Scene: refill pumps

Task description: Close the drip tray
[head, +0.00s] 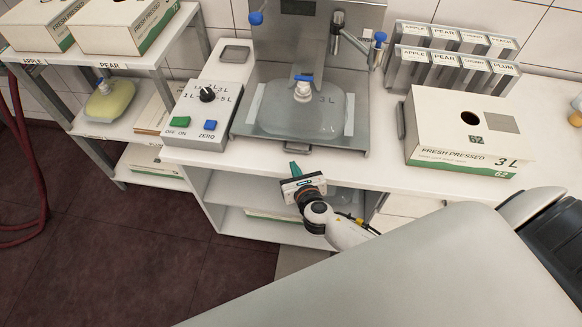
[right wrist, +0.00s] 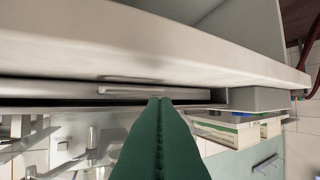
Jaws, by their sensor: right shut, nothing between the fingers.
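The metal drip tray's front edge and small handle (head: 297,149) show at the counter's front, below the filling station, in the head view. How far the tray stands out is hard to tell. In the right wrist view a long pale handle bar (right wrist: 155,91) runs across a dark slot under a light edge. My right gripper (head: 293,168) has green fingers and is just in front of and below the handle. Its fingers (right wrist: 158,103) are shut and empty, with tips close to the bar; I cannot tell whether they touch. My left gripper is not in view.
A clear bag (head: 303,108) with a white cap lies on the station plate. A control box (head: 200,115) stands to its left. A FRESH PRESSED carton (head: 460,130) and metal label holders (head: 450,70) stand to the right. Open shelves (head: 245,195) lie below the counter.

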